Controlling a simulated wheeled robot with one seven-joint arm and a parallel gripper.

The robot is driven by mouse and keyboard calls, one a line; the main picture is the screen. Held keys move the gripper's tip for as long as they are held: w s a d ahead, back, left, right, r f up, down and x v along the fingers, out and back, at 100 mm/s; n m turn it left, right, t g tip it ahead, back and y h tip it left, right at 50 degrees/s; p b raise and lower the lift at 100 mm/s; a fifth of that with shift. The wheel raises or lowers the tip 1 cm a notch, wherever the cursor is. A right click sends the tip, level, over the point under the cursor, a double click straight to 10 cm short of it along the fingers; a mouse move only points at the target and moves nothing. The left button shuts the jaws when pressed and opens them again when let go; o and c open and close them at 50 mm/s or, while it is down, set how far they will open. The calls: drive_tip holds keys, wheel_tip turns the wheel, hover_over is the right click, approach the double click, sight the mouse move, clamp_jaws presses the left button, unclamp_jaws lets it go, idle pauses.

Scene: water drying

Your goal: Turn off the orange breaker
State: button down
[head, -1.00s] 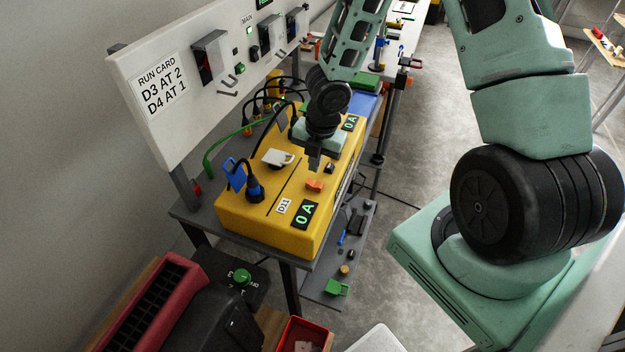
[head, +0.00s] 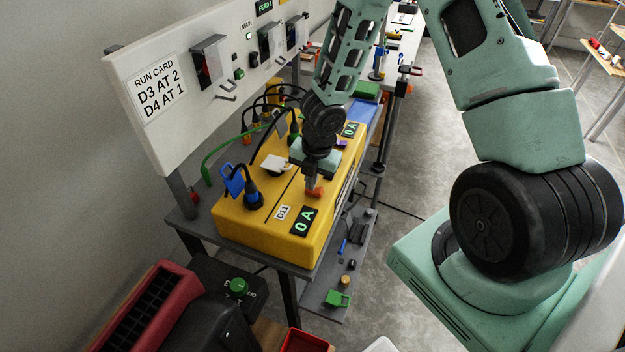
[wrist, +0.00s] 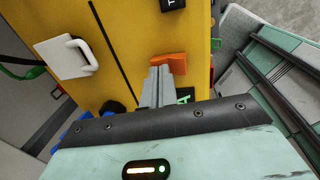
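The orange breaker (head: 316,193) is a small rocker on top of the yellow power box (head: 250,232), near the "D11" label (head: 283,212) and a display reading "0 A" (head: 304,222). It also shows in the wrist view (wrist: 169,61), with one end raised. My gripper (head: 311,186) points down at it. In the wrist view its two grey fingers (wrist: 161,72) are together with nothing between them. Their tips overlap the breaker's near edge; I cannot tell whether they touch. The fingers hide part of the breaker and of the display.
A white flap cover (head: 275,164) stands open on the box, left of my gripper. Several cables run behind. A white panel (head: 160,120) with a run card rises at the back left.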

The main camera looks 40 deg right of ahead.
drive_tip(key=shift+s+f, duration=0.15)
drive_tip(key=shift+f, duration=0.1)
drive_tip(key=shift+s+d+f+b, duration=0.1)
drive_tip(key=shift+s+d+b, duration=0.2)
drive_tip(key=shift+s+b, duration=0.15)
drive_tip(key=shift+s+d, duration=0.2)
drive_tip(key=shift+s, duration=0.1)
drive_tip(key=shift+r, duration=0.2)
